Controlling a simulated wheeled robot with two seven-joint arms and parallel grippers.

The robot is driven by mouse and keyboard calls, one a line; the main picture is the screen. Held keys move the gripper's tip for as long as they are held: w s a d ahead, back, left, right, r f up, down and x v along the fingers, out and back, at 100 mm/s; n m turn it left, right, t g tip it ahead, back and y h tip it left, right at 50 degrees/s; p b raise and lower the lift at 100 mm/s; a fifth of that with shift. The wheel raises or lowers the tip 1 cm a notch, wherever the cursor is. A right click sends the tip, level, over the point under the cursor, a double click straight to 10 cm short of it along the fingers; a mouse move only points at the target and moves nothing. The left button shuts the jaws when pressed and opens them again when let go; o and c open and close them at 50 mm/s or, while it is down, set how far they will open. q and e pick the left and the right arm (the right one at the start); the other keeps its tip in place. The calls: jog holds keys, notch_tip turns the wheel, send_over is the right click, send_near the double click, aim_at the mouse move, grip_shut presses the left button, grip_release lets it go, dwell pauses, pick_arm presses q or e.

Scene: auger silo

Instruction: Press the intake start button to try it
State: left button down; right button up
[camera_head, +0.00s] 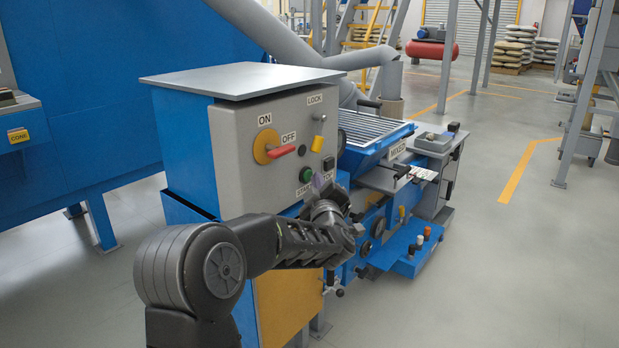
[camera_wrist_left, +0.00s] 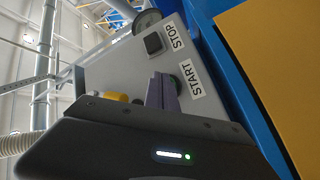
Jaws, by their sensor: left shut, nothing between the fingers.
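The grey control box (camera_head: 258,122) has a green start button (camera_head: 307,174) low on its front face. In the left wrist view the green button (camera_wrist_left: 182,82) shows only as a dark green edge beside the START label (camera_wrist_left: 193,80), mostly hidden by my fingers. My left gripper (camera_head: 320,181) is shut and empty, with its fingertips at the lower right of the panel close to the button. Its fingers (camera_wrist_left: 162,92) point at the panel in the left wrist view. I cannot tell if they touch the button. My right gripper is not in view.
A black stop button (camera_head: 329,163) sits right of the green one. The blue mixer machine (camera_head: 375,134) stands behind to the right. Open floor (camera_head: 530,250) lies at the right.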

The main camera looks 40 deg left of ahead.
pick_arm(q)
jog(key=shift+a, duration=0.45)
dwell(0.6)
jog(key=shift+d, duration=0.9)
jog(key=shift+d, duration=0.1)
jog(key=d, duration=0.5)
jog(key=shift+a, duration=0.1)
dwell(0.5)
